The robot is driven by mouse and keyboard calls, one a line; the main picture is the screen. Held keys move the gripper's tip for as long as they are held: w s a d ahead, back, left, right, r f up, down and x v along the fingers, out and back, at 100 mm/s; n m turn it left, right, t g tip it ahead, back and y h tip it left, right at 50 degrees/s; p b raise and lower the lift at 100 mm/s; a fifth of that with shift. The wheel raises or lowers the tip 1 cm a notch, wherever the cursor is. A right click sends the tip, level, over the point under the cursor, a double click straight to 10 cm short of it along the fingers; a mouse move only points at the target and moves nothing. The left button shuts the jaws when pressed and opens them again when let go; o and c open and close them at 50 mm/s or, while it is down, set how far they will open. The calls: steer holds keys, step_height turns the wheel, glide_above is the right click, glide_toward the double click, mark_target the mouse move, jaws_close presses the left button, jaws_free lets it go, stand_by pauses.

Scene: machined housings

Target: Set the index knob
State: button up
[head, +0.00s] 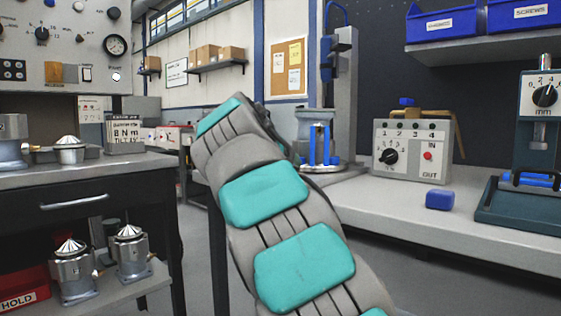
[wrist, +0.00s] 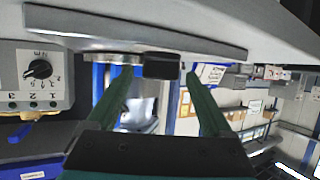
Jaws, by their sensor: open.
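A black knob (head: 390,157) with a numbered dial sits on the front of a grey control box on the right bench. The same box's knob (wrist: 39,70) shows upside down at the left of the wrist view. Another black knob (head: 544,96), marked mm, is on the press at the right. A black knob (head: 42,34) is on the upper left wall panel. No label reads as index, so I cannot tell which is meant. My gripper (wrist: 160,74) is open, apart from the box, which lies left of its fingers. In the head view my arm hides it.
A blue clamp fixture (head: 320,143) stands left of the grey box (head: 413,133). A loose blue block (head: 439,200) lies on the bench (head: 400,222) in front. A dark block (wrist: 162,66) shows between my fingers.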

jaws_close()
stand_by(0.6)
